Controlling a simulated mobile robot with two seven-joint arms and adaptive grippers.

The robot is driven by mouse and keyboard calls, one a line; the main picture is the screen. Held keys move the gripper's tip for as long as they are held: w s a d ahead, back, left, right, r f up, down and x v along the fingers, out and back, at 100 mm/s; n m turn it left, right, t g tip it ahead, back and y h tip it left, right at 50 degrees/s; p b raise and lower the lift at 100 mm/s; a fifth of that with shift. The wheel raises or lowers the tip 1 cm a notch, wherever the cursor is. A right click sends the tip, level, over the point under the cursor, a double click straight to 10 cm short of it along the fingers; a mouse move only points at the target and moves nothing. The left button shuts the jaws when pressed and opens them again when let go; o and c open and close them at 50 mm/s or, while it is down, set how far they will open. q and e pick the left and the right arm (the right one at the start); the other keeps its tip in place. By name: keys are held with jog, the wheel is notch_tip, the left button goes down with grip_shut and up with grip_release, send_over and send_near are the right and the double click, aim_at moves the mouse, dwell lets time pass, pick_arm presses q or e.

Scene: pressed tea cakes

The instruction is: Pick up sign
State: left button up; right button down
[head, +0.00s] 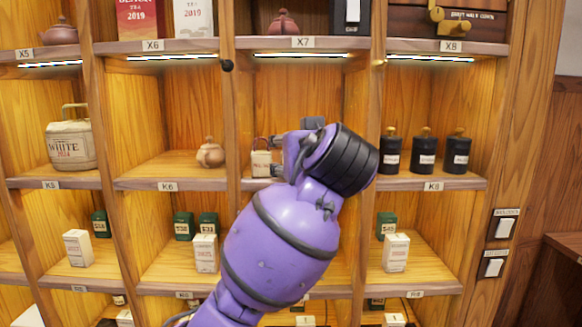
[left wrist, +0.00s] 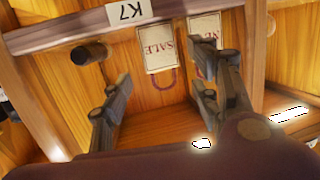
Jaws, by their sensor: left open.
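In the left wrist view, where things appear upside down, a white SALE sign (left wrist: 158,49) with a reddish loop stands on the K7 shelf. A second white sign (left wrist: 204,27), apparently lettered NEW, is partly hidden behind one finger. My left gripper (left wrist: 155,92) is open, with the SALE sign lying between its fingers in the picture and nothing held. In the head view my left gripper (head: 277,156) reaches into the middle compartment. One small white sign (head: 261,164) with a reddish loop shows just left of its fingers; my wrist hides much of that shelf. My right gripper is not in view.
A dark cylinder (left wrist: 88,53) stands beside the SALE sign in the left wrist view. Wooden dividers (head: 232,130) bound the compartment. The shelf edge (left wrist: 60,38) carries the K7 label.

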pick_arm(q)
jog(key=shift+x, duration=1.25)
jog(key=c, duration=1.2)
jog(key=shift+r, duration=0.1)
jog(key=shift+d+r, duration=0.1)
jog(key=shift+r, duration=0.25)
notch_tip(320, 180, up, 2)
jog(key=shift+r, duration=0.2)
jog(key=s+r, duration=0.3)
jog(key=s, duration=0.1)
jog(key=s+r, duration=0.3)
jog(key=s, duration=0.2)
jog(key=s+r, duration=0.3)
jog(key=s, duration=0.2)
jog(key=shift+s+r, duration=0.1)
jog(key=shift+r, duration=0.25)
